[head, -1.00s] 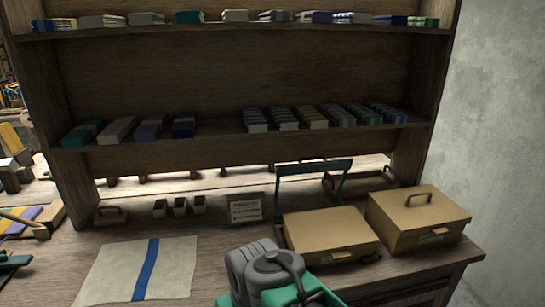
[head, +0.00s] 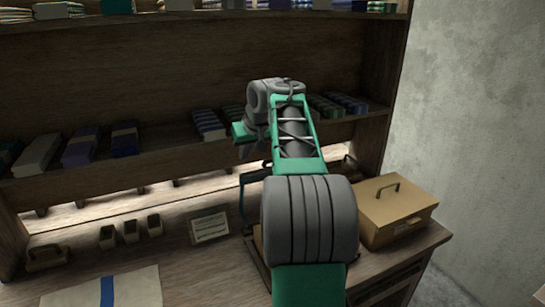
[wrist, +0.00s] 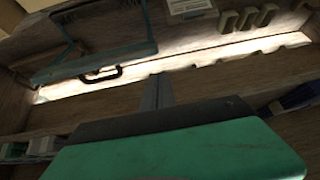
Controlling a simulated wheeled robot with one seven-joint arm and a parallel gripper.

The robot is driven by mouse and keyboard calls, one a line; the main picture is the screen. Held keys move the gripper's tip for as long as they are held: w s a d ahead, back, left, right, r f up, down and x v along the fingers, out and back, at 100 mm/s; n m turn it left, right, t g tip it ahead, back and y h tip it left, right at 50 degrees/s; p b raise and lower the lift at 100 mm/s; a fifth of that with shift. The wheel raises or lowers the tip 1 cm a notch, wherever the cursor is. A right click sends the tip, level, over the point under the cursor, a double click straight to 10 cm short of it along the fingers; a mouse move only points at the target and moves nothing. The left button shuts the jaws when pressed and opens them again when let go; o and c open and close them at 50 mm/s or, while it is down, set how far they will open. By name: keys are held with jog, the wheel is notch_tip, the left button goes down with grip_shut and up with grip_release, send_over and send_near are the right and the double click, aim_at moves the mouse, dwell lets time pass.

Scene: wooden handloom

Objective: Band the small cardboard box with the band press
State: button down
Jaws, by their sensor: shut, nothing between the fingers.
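My gripper (wrist: 157,92) is shut and empty, its grey fingers together in the wrist view. The teal frame (head: 247,200), which looks like the band press's lever, stands upright on the bench behind my arm. It also shows at the upper left of the wrist view (wrist: 148,47), apart from the fingers. A low cardboard box at the frame is almost wholly hidden by my arm. A second cardboard box (head: 410,212) with a top handle stands to the right.
A white cloth with a blue stripe (head: 130,290) lies at the front left. Shelves (head: 175,145) with stacked bundles rise behind the bench. A wall closes the right side.

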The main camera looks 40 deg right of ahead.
jog(key=d+r+h, duration=0.1)
jog(key=d, duration=1.1)
jog(key=shift+t, duration=0.3)
jog(key=f, duration=0.2)
jog(key=w+f, duration=0.1)
jog(key=f, duration=0.5)
jog(key=shift+w+d+f, duration=0.1)
jog(key=shift+w+f, duration=0.05)
jog(key=shift+w, duration=0.2)
jog(key=shift+s+f, duration=0.15)
jog(key=shift+f, duration=0.1)
jog(key=shift+b, duration=0.3)
